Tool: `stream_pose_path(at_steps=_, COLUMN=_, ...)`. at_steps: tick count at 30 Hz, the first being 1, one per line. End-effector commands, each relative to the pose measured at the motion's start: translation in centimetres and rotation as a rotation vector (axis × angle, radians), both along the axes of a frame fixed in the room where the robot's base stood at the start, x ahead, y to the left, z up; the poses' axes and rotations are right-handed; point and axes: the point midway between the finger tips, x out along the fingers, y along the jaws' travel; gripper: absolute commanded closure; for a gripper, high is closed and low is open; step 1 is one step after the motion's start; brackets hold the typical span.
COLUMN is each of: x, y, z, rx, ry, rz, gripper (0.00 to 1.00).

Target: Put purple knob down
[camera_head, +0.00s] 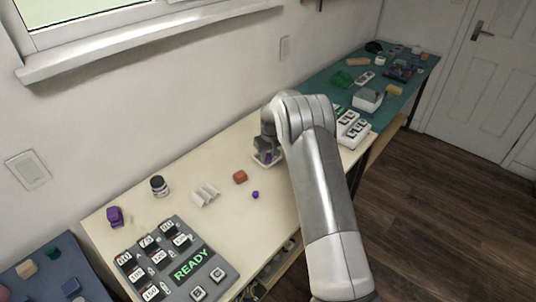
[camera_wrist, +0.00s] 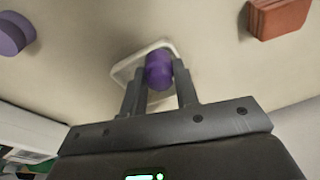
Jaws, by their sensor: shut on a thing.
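My gripper (camera_wrist: 160,80) is shut on a purple knob (camera_wrist: 158,68), with one finger on each side of it. The knob is right over a small pale square tray (camera_wrist: 122,73). I cannot tell whether the knob touches the tray floor. In the head view my gripper (camera_head: 267,150) is low over the tray (camera_head: 258,161) at the middle of the cream table, and the purple knob (camera_head: 268,157) shows only slightly. A second purple piece (camera_head: 255,194) lies nearer on the table, apart from the tray.
An orange-brown block (camera_head: 240,177) lies left of the tray. A white slotted holder (camera_head: 205,195), a dark jar (camera_head: 159,186), a purple item (camera_head: 115,216) and a grey READY board (camera_head: 228,271) stand farther left. A white device (camera_head: 352,128) is to the right.

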Motion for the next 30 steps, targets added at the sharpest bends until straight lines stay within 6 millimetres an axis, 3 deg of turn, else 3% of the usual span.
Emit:
stream_pose_path(at_steps=2, x=0.0, y=0.0, z=-0.3, rx=0.0, ry=0.0, rz=0.0, gripper=0.94)
stream_pose_path(at_steps=3, x=0.0, y=0.0, z=-0.3, rx=0.0, ry=0.0, rz=0.0, gripper=0.72)
stream_pose_path(at_steps=11, x=0.0, y=0.0, z=-0.3, rx=0.0, ry=0.0, rz=0.0, gripper=0.5)
stream_pose_path(at_steps=22, x=0.0, y=0.0, z=0.8, rx=0.0, ry=-0.001, rz=0.0, gripper=0.5)
stream_pose_path(at_steps=30, x=-0.7, y=-0.4, z=6.3, rx=0.0, ry=-0.003, rz=0.001, gripper=0.5)
